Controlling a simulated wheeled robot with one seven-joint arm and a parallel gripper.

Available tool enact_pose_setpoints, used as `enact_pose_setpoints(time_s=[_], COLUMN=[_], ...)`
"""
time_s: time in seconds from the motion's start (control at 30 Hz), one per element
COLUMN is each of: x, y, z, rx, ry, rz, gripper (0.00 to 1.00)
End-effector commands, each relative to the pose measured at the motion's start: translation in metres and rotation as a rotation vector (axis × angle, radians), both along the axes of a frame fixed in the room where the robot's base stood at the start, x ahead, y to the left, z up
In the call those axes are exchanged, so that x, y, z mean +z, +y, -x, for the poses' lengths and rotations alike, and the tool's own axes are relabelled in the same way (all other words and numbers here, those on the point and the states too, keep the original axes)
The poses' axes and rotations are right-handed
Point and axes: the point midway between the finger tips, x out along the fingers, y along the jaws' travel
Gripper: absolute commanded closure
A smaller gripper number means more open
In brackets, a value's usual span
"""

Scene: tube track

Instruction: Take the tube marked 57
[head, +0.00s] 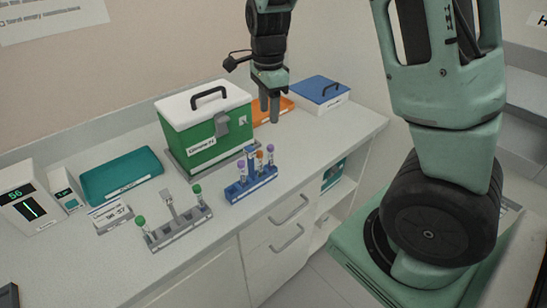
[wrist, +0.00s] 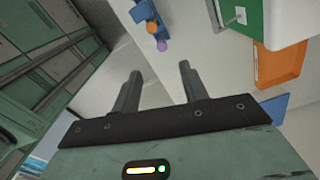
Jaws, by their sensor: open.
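I cannot read any number on the tubes. My gripper (head: 269,107) is open and empty, above and behind the blue rack. In the wrist view my gripper (wrist: 158,76) has nothing between its fingers; the blue rack (wrist: 143,11) shows at the top.
A green cooler box (head: 200,135) with a white lid stands behind the racks.

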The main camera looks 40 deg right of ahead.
Motion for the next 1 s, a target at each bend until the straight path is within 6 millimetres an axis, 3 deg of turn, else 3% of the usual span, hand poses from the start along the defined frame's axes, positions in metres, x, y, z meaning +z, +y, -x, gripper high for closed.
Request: enact_pose_setpoints(time_s=[0.4,0.73,1.0], x=[-0.082,-0.106,-0.14], y=[0.0,-0.002,-0.005], z=[0.001,0.0,-0.001], rx=[0.001,0.0,0.003], ry=[0.005,0.004,0.004], rz=[-0.001,-0.001,-0.001], gripper=[0.56,0.56,0.56])
